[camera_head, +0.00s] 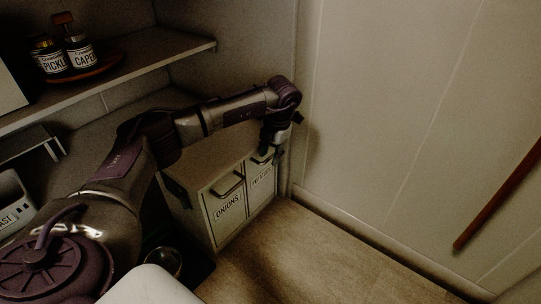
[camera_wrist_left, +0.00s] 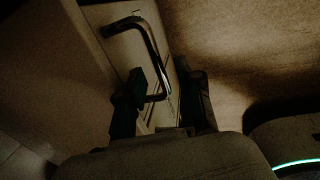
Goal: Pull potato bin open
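The potato bin (camera_head: 263,178) is the right-hand front of a low pale cabinet, and its label is partly legible. My left gripper (camera_head: 270,153) is at the top of this front, by its handle. In the left wrist view the dark bar handle (camera_wrist_left: 148,48) runs down toward my left gripper (camera_wrist_left: 165,100). The fingers are spread, one on each side of the handle's lower end, and the left finger is close to it or touching. The bin looks shut. My right gripper is out of view.
The onions bin (camera_head: 225,207) is just left of the potato bin, with its own handle. A wall (camera_head: 385,110) stands close on the right. The floor (camera_head: 290,255) in front is clear. A shelf (camera_head: 150,70) with jars on a round tray is above left.

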